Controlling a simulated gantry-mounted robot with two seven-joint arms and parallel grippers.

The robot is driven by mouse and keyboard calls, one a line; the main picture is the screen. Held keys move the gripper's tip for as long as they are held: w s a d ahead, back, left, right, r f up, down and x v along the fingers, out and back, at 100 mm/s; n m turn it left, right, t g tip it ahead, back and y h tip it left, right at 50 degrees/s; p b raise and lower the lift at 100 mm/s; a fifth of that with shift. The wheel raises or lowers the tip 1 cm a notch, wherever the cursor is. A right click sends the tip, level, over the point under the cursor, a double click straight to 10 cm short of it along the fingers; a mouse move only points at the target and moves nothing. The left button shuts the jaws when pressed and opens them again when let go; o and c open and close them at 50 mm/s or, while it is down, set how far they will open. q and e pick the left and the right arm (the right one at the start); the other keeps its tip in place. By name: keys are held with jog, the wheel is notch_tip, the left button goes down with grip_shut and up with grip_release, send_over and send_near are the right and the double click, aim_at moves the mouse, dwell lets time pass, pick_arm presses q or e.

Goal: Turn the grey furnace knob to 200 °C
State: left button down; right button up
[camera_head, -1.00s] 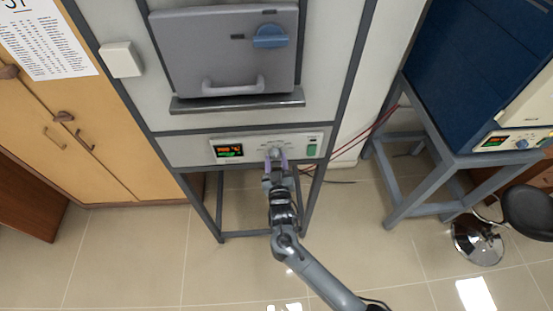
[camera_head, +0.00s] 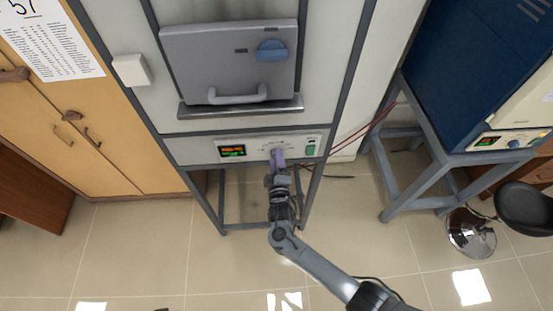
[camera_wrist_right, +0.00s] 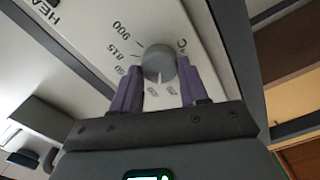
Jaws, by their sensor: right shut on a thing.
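The grey furnace (camera_head: 228,62) stands in the middle of the head view, with a control panel (camera_head: 203,153) below its door. My right gripper (camera_head: 277,155) is at the panel's dial and covers most of the knob in the head view. In the right wrist view the round grey knob (camera_wrist_right: 157,62) sits between the purple fingers of my right gripper (camera_wrist_right: 158,84), which is shut on it. A pale pointer mark on the knob faces down in that view. Printed 900 and 815 show on the dial; smaller marks are unreadable. My left gripper is not in view.
A lit display (camera_head: 232,150) is left of the knob and a green switch (camera_head: 310,149) is right of it. The door handle (camera_head: 238,97) juts out above. A blue furnace (camera_head: 455,70) and a stool (camera_head: 525,209) stand at right. Tiled floor in front is clear.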

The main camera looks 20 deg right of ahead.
jog(key=n+p, duration=0.1)
jog(key=n, duration=0.2)
jog(key=shift+n, duration=0.4)
dwell(0.4)
jog(key=o, duration=1.1)
jog(key=shift+c, duration=0.2)
jog(key=shift+s, duration=0.15)
